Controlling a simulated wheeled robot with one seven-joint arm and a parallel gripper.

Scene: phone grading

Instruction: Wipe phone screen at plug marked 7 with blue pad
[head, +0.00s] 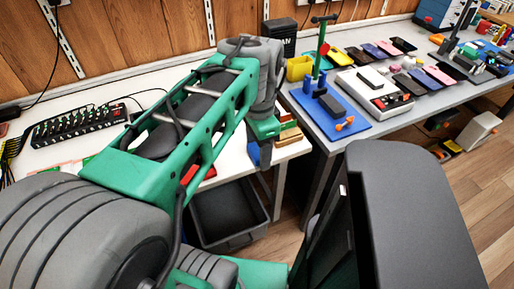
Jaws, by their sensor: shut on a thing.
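My gripper (264,158) is over the right end of the white table, pointing down. It is shut on a small blue thing (252,153), which looks like the blue pad; its dark finger and the green wrist partly cover it. A black power strip (80,125) with several plugs and cables lies at the left of the white table. No number on a plug can be read. My arm covers much of the table, so I cannot make out a phone by the plugs.
Wooden blocks or a rack (289,133) stand right of my gripper. A dark bin (228,214) is under the white table (130,82). The grey table (345,142) at right bears a blue board (335,126), a white device (374,93) and several phones (423,80).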

